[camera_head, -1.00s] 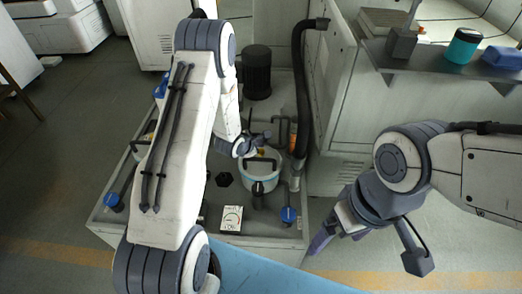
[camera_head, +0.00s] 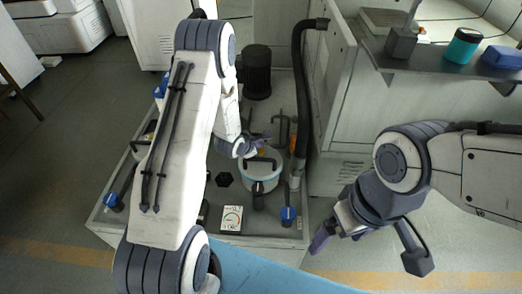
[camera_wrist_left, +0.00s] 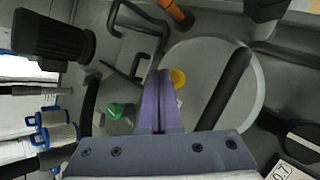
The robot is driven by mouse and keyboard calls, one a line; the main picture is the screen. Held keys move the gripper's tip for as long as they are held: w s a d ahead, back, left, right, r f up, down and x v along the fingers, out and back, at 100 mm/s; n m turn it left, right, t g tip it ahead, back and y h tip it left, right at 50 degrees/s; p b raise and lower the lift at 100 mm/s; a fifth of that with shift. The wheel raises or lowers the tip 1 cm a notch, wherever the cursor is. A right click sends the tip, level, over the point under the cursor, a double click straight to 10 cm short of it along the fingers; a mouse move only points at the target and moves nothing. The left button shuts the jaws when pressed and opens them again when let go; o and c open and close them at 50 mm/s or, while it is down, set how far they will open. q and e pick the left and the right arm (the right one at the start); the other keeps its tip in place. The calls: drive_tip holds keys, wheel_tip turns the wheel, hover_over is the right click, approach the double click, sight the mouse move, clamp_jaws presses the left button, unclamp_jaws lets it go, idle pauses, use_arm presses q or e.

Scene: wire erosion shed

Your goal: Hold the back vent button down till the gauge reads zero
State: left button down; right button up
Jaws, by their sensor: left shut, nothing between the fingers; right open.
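My left gripper (camera_head: 266,139) is shut and empty over the machine, behind the white round canister (camera_head: 261,184). In the left wrist view its purple fingers (camera_wrist_left: 161,76) end beside a round yellow button (camera_wrist_left: 178,78). I cannot tell whether they touch it. A green button (camera_wrist_left: 115,110) lies to the left of the fingers. I cannot tell which of these is the back vent button. The gauge (camera_head: 232,218) has a white face and stands in front of the canister; its reading is too small to tell. My right gripper (camera_head: 320,238) is open and empty, right of the machine.
A black motor (camera_head: 257,72) stands at the back of the machine. A black hose (camera_head: 299,85) and an orange pipe (camera_wrist_left: 175,10) are near the left gripper. Blue-handled valves (camera_head: 288,215) sit at the front. A shelf (camera_head: 432,66) with a teal jar is at right.

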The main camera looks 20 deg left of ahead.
use_arm(q)
drive_tip(key=shift+f, duration=0.4)
drive_tip(key=shift+f+b, duration=0.45)
drive_tip(key=shift+f, duration=0.1)
idle(2.5)
drive_tip(key=shift+r+p, duration=0.9)
drive_tip(key=shift+r, duration=0.1)
wheel_tip(320, 180, up, 5)
drive_tip(key=p, duration=0.4)
drive_tip(key=shift+r+p, duration=0.1)
drive_tip(key=shift+p, duration=0.25)
